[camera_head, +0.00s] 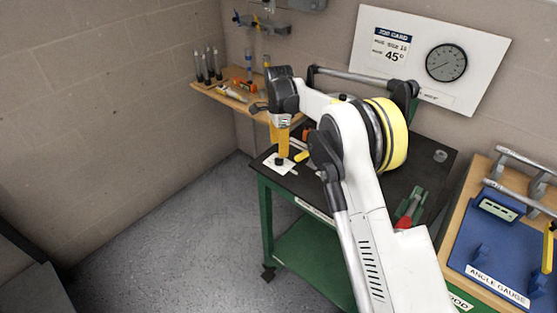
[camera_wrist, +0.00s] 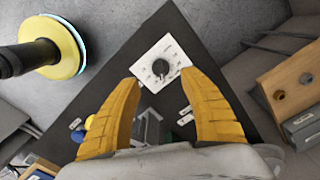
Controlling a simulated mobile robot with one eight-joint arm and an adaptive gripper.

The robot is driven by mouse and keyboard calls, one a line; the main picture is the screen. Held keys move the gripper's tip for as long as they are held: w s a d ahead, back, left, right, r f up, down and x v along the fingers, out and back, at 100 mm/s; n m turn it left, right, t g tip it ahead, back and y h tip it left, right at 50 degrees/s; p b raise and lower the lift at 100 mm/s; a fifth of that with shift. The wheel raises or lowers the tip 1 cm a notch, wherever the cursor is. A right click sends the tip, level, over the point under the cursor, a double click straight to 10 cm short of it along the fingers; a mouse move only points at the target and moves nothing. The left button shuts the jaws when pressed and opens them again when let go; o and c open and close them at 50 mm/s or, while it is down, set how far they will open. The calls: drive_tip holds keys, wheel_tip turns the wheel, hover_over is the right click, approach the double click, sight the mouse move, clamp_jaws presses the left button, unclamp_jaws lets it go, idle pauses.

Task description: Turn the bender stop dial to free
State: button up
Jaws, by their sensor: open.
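The stop dial (camera_wrist: 160,67) is a round dark knob on a white marked plate (camera_wrist: 147,79). In the wrist view it lies ahead of my fingertips, between them in the picture. Its pointer setting is too small to read. In the head view the dial (camera_head: 280,161) sits on its plate (camera_head: 287,171) at the near left corner of the dark-topped green bench, partly hidden by my fingers. My gripper (camera_head: 279,146) has yellow fingers pointing down over the dial. In the wrist view my gripper (camera_wrist: 161,85) is open and empty; contact is not visible.
The bench (camera_head: 267,220) has a green frame. A job card board (camera_head: 422,62) reading 45° hangs behind. An angle gauge (camera_head: 505,235) stands on a wooden-topped bench at the right. A shelf with tools (camera_head: 219,91) is at the back.

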sight(279, 159)
wheel_tip(279, 159, down, 6)
drive_tip(key=shift+f+b, duration=0.25)
drive_tip(key=shift+b, duration=0.5)
clamp_jaws()
